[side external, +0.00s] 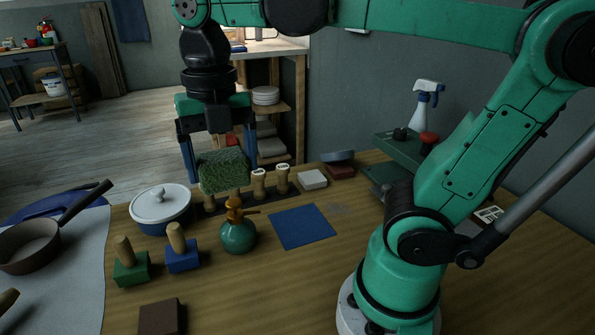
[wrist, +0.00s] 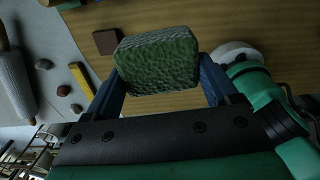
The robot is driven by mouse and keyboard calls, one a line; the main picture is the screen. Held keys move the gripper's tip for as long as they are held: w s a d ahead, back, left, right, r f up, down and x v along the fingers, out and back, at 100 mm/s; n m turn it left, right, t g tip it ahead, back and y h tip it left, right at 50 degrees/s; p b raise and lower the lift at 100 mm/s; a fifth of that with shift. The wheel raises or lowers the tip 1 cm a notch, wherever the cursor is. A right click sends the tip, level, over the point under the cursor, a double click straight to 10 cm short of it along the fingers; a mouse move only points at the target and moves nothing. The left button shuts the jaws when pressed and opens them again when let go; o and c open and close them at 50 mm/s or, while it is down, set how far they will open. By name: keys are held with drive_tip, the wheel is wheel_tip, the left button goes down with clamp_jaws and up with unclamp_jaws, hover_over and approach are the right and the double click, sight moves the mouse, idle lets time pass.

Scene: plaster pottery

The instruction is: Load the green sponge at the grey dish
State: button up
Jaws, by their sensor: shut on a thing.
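The green sponge (side external: 223,171) is a textured block held between the blue fingers of my gripper (side external: 219,158). In the wrist view the sponge (wrist: 158,62) fills the space between the two fingers (wrist: 160,76). It appears raised above the table, seen over the back row of items in the side view. A flat grey-blue piece (side external: 338,156) at the table's back right may be the grey dish; its shape is too small to be sure.
A teal pump bottle (side external: 238,235) stands in front of the sponge in the side view. Wooden-handled stamps (side external: 282,181), a lidded pot (side external: 161,207) and green and blue handled blocks (side external: 182,257) are around it. A blue square (side external: 302,226) lies flat.

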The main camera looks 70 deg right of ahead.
drive_tip(key=w+d+f+m, duration=0.1)
drive_tip(key=w+d+m, duration=0.35)
drive_tip(key=d, duration=0.75)
drive_tip(key=w+d+f+m, duration=0.1)
drive_tip(key=w+d+m, duration=0.2)
drive_tip(key=d+m, duration=0.55)
drive_tip(key=s+d+f+m, duration=0.2)
drive_tip(key=s+d+f, duration=0.15)
drive_tip(key=d, duration=0.35)
drive_tip(key=s+d+f+m, duration=0.15)
drive_tip(key=s+d, duration=0.25)
drive_tip(key=d, duration=0.4)
drive_tip(key=s+d+f+m, duration=0.1)
drive_tip(key=s+d+f, duration=0.2)
drive_tip(key=d, duration=0.4)
drive_tip(key=shift+s+d+f, duration=0.1)
drive_tip(key=shift+f, duration=2.4)
drive_tip(key=shift+f, duration=0.45)
wheel_tip(320, 180, up, 7)
